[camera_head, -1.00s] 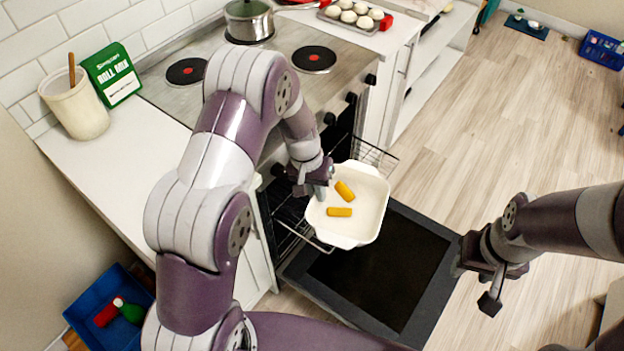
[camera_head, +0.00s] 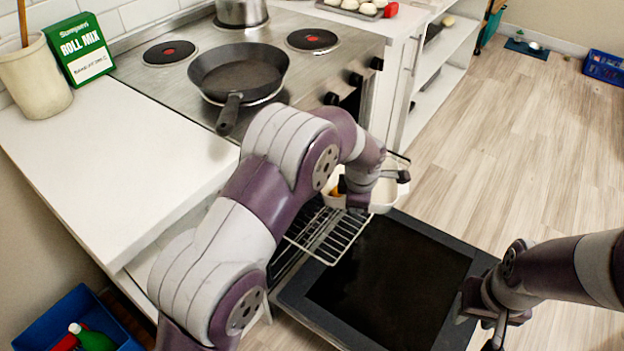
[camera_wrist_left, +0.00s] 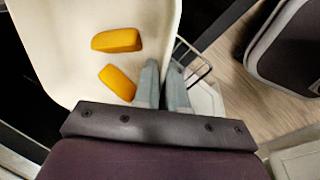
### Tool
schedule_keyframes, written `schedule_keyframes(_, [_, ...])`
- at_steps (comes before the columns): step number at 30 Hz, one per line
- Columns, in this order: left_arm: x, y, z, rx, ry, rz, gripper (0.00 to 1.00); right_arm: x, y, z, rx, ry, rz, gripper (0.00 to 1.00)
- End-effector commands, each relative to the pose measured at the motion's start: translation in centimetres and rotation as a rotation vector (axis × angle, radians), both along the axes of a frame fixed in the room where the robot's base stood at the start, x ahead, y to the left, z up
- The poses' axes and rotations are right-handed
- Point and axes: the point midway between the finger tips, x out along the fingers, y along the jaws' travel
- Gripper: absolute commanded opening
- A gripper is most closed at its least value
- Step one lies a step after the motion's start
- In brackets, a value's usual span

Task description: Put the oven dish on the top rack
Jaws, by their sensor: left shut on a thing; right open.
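The white oven dish (camera_head: 384,197) holds yellow-orange pieces and is partly hidden behind my left arm in the head view. It fills the upper left of the left wrist view (camera_wrist_left: 60,50), with two pieces (camera_wrist_left: 117,40) inside. My left gripper (camera_wrist_left: 162,85) is shut on the dish's side wall; in the head view it is at the dish (camera_head: 358,200). A wire rack (camera_head: 325,238) sticks out of the oven, left of and below the dish in the picture. I cannot tell whether the dish touches it. My right gripper (camera_head: 492,325) is open and empty, at the lower right.
The open oven door (camera_head: 390,275) lies below the rack. A black frying pan (camera_head: 238,72) and a metal pot (camera_head: 241,12) stand on the stovetop. The white counter (camera_head: 110,150) is clear in front of the crock (camera_head: 35,80) and roll mix box (camera_head: 78,50).

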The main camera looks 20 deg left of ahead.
Motion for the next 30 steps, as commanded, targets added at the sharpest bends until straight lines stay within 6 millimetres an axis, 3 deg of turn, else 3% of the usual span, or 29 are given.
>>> schedule_keyframes(6, [1.1,0.5,0.7,0.0,-0.017,0.47,0.0,0.0,0.0,-0.6,0.0,0.0,0.0,0.43])
schedule_keyframes(12, [1.2,1.1,0.9,0.004,-0.021,0.703,0.0,0.0,0.0,-0.6,0.0,0.0,0.0,0.43])
schedule_keyframes(17, [2.2,2.8,-0.3,0.005,-0.02,0.737,0.0,0.0,0.0,-0.9,0.0,0.0,0.0,0.43])
schedule_keyframes(30, [6.8,10.4,-5.6,0.004,-0.021,0.733,0.0,0.0,0.0,-1.9,0.0,0.0,0.0,0.43])
